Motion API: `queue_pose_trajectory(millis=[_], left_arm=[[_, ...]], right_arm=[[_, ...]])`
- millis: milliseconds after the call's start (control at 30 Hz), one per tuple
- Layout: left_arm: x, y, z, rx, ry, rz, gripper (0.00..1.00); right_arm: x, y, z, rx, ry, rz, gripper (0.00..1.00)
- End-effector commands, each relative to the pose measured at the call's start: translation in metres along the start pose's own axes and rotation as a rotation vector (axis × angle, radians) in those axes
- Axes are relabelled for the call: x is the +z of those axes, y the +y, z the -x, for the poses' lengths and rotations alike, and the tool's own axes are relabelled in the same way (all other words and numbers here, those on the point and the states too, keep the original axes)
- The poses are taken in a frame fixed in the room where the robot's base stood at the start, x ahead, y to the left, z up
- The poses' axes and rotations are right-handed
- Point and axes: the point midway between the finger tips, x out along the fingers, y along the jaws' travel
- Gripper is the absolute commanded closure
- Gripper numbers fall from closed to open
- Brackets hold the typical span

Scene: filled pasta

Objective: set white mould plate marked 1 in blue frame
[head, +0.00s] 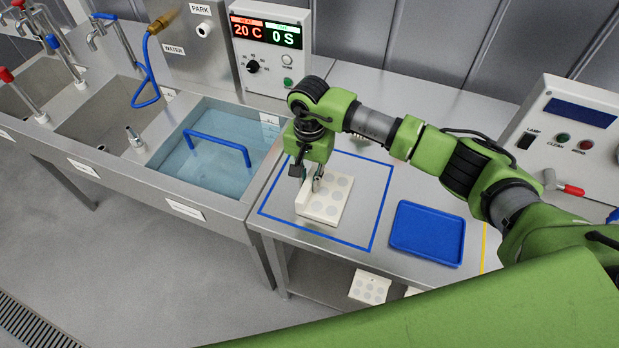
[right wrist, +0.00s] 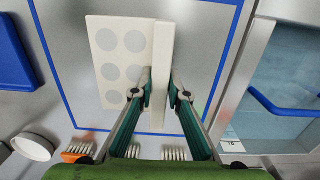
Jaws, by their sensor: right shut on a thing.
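The white mould plate (head: 331,203) has round grey hollows and a raised ridge along one side. In the right wrist view the fingers (right wrist: 161,95) pinch the ridge of the plate (right wrist: 120,58) from both sides. My left gripper is not in view.
A blue tray (head: 428,233) lies right of the frame. A water basin (head: 215,160) with a blue handle is at left. Another white plate (head: 369,287) is on the lower shelf. A control box (head: 272,45) stands behind. In the wrist view, brushes (right wrist: 32,146) lie near the frame.

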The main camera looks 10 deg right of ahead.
Motion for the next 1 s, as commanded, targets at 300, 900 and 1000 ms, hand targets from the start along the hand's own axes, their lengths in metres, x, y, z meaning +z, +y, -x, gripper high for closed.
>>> queue_pose_trajectory(millis=[300, 900, 1000], left_arm=[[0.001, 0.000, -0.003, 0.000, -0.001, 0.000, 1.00], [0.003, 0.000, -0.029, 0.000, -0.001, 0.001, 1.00], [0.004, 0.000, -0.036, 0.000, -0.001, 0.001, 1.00]], right_arm=[[0.000, 0.000, -0.002, 0.001, 0.000, 0.000, 0.69], [-0.002, -0.001, 0.058, -0.004, 0.006, 0.001, 0.69], [-0.002, -0.001, 0.080, -0.003, 0.006, 0.001, 0.69]])
